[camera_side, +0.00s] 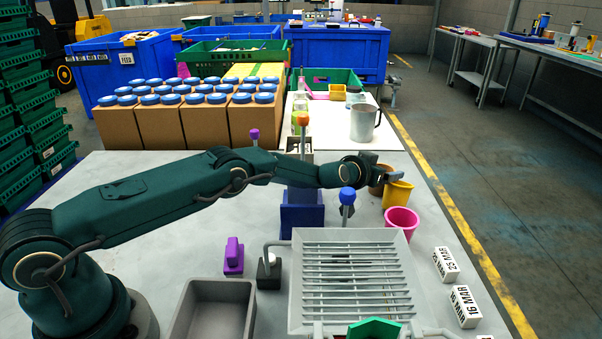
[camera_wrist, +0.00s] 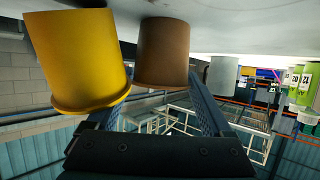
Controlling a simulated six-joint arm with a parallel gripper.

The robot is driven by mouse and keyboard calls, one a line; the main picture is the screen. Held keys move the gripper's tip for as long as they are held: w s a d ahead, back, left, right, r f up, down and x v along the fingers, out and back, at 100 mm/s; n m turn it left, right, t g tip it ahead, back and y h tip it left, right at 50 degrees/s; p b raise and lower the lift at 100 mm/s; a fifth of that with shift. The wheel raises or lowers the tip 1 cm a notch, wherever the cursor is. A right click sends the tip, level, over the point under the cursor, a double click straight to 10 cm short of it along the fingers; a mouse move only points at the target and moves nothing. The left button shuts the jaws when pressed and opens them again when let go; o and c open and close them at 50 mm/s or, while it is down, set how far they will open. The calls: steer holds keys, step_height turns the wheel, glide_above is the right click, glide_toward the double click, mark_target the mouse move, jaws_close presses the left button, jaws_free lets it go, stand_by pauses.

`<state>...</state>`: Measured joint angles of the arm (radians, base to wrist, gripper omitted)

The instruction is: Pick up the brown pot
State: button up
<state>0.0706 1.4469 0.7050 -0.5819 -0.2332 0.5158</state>
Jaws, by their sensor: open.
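The brown pot (camera_side: 377,188) stands at the right side of the table, behind the yellow pot (camera_side: 398,195) and partly hidden by my gripper (camera_side: 392,174) in the side view. In the wrist view the brown pot (camera_wrist: 163,52) appears upside down. My gripper (camera_wrist: 158,88) is open, with one finger on each side of the brown pot's rim end. I cannot tell whether either finger touches it. The yellow pot (camera_wrist: 80,58) is close on the left and overlaps the left finger in the wrist view.
A pink pot (camera_side: 401,221) stands in front of the yellow one. A blue-knobbed lever (camera_side: 347,197) rises left of the pots. A grey slatted grate (camera_side: 297,290) and white date blocks (camera_side: 445,264) are nearer. A metal jug (camera_side: 363,123) stands behind.

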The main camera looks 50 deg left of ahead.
steer(key=shift+s+f, duration=0.2)
steer(key=shift+f, duration=0.4)
steer(key=c, duration=1.1)
steer(key=shift+r, duration=0.1)
step_height(320, 180, up, 10)
steer(key=shift+w+r, duration=0.1)
steer(key=shift+w, duration=0.05)
steer(key=a+r+v, duration=0.1)
steer(key=a+v, duration=0.2)
steer(key=v, duration=1.1)
steer(key=s, duration=0.3)
steer(key=s+a+f, duration=0.1)
steer(key=s, duration=0.3)
steer(key=s+f, duration=0.1)
steer(key=s, duration=0.3)
steer(key=shift+s+a, duration=0.15)
steer(key=shift+a, duration=0.05)
